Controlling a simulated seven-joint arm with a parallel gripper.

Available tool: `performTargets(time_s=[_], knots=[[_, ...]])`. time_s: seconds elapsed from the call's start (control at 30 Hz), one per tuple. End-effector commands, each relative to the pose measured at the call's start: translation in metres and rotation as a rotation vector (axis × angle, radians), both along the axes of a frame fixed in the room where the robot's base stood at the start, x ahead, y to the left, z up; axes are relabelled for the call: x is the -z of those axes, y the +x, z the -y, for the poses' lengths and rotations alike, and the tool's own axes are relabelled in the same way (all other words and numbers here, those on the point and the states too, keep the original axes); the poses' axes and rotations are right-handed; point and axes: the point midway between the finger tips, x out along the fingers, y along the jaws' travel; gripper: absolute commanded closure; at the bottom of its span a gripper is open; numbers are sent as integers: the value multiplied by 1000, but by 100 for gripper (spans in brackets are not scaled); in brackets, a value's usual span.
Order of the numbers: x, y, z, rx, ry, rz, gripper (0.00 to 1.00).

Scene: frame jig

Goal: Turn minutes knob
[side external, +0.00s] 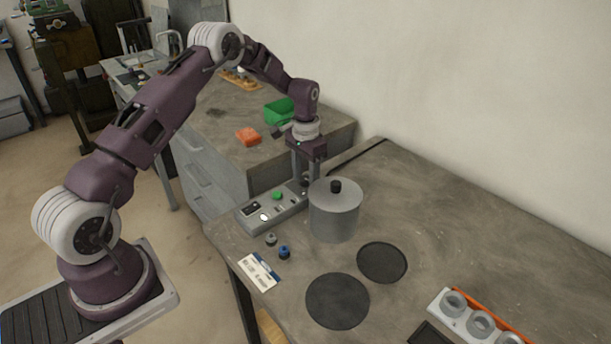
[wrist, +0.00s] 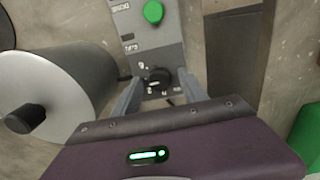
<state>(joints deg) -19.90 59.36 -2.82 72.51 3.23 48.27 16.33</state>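The grey control panel (side external: 258,219) lies on the workbench and also shows in the wrist view (wrist: 170,52). A black round knob (wrist: 157,78) with a light mark sits on its near end in the wrist view, with small scale marks around it. My gripper (wrist: 159,84) points down at this end of the panel, with one finger on each side of the knob and visible gaps between. In the side view my gripper (side external: 305,178) is at the panel's far end, partly behind the pot. The knob's label is too small to read.
A grey lidded pot (side external: 334,214) stands right beside the panel and close to my gripper; it also shows in the wrist view (wrist: 60,85). The panel has a green button (wrist: 153,12). Two small knobs (side external: 284,252), a card (side external: 259,272) and dark discs (side external: 337,301) lie in front.

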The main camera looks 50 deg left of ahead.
Motion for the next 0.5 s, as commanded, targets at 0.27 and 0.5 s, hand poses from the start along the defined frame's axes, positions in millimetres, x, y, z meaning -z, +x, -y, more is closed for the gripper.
performTargets(time_s=[0.27,0.5], knots=[[-20,1,-1,0,2,4,49],[-64,1,0,-1,1,2,49]])
